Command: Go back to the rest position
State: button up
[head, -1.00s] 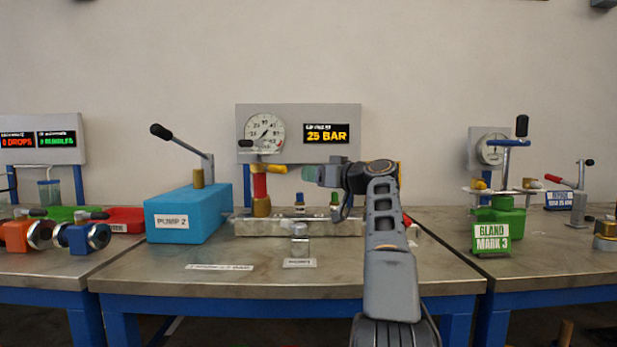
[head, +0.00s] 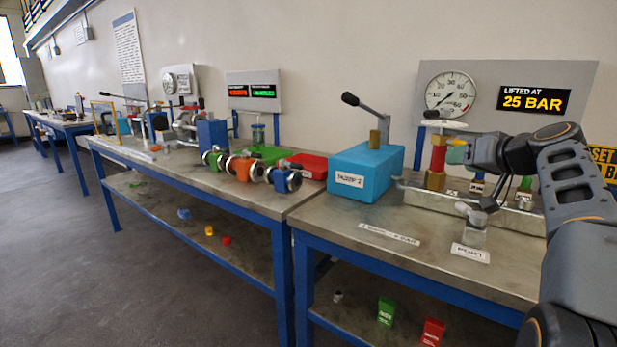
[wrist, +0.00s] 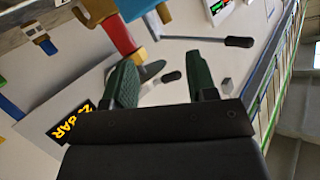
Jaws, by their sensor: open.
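My gripper (head: 456,151) is at the right in the head view, beside the red and brass relief valve (head: 438,158) on the steel test block (head: 470,208). In the wrist view my gripper (wrist: 163,82) has its two green-padded fingers apart, with no object held between them. The red valve body (wrist: 112,25) and its yellow part (wrist: 139,54) lie just beyond the left finger. I cannot tell whether the finger touches them. My arm reaches in from the right edge of the head view and hides part of the block.
A blue pump box (head: 365,172) with a lever stands left of the block. A gauge panel (head: 575,75) reading 25 BAR is behind. A neighbouring bench (head: 235,190) holds flanged vessels and a red tray (head: 308,165). Open floor (head: 120,270) lies at the left.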

jog(key=s+a+g+h+p, duration=0.1)
jog(key=s+a+g+p, duration=0.65)
jog(key=a+p, duration=0.6)
jog(key=s+a+f+g+h+p, duration=0.1)
jog(key=s+a+f+p, duration=0.1)
jog(key=s+p, duration=0.3)
jog(key=s+a+f+g+h+p, duration=0.1)
jog(key=s+p, duration=0.4)
jog(key=s, duration=0.6)
jog(key=shift+s+a+f+n+h+p, duration=0.2)
jog(key=shift+a+f+n+h+p, duration=0.3)
jog(key=shift+a+f, duration=0.55)
jog(key=shift+a+r+m, duration=0.1)
jog(key=shift+r+m, duration=0.1)
jog(key=shift+m, duration=0.1)
